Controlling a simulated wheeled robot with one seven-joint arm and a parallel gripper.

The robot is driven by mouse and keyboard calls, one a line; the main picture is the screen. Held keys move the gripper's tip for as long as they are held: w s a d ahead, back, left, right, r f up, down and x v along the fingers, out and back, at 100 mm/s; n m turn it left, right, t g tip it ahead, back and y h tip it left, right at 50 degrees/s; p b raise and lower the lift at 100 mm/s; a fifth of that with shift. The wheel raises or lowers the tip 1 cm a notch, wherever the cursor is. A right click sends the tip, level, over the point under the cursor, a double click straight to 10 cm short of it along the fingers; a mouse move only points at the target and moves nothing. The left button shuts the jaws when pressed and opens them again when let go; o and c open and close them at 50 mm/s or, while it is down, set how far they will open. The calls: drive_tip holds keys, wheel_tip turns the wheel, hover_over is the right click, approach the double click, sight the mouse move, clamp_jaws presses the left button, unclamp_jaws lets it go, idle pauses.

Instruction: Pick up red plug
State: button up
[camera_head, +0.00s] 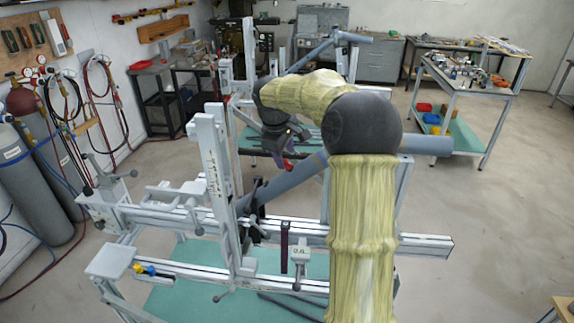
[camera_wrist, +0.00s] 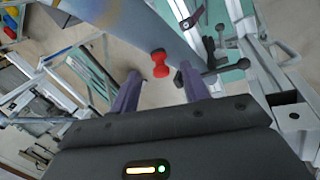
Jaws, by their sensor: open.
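The red plug (camera_wrist: 160,63) shows in the wrist view as a small, waisted red piece at the edge of a grey-blue tube (camera_wrist: 150,30). I cannot tell whether it touches the tube. My gripper (camera_wrist: 160,73) is open, with its two purple fingers apart. The plug appears between and just beyond the fingertips, with nothing held. In the head view my gripper (camera_head: 287,163) is beside the slanted grey-blue tube (camera_head: 300,182), partly behind my arm. A small red patch shows there, but I cannot tell if it is the plug.
The white frame jig (camera_head: 215,190) has rails, posts and clamps close around my gripper. A dark clamp handle (camera_wrist: 214,62) lies right of the plug in the wrist view. Yellow and blue plugs (camera_head: 145,269) sit at the jig's left. Open floor (camera_head: 490,220) lies to the right.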

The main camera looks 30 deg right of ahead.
sight(286, 162)
drive_tip(key=p+x, duration=0.2)
drive_tip(key=x, duration=0.3)
drive_tip(key=shift+w+f, duration=0.1)
drive_tip(key=shift+w, duration=0.15)
drive_tip(key=shift+a, duration=0.1)
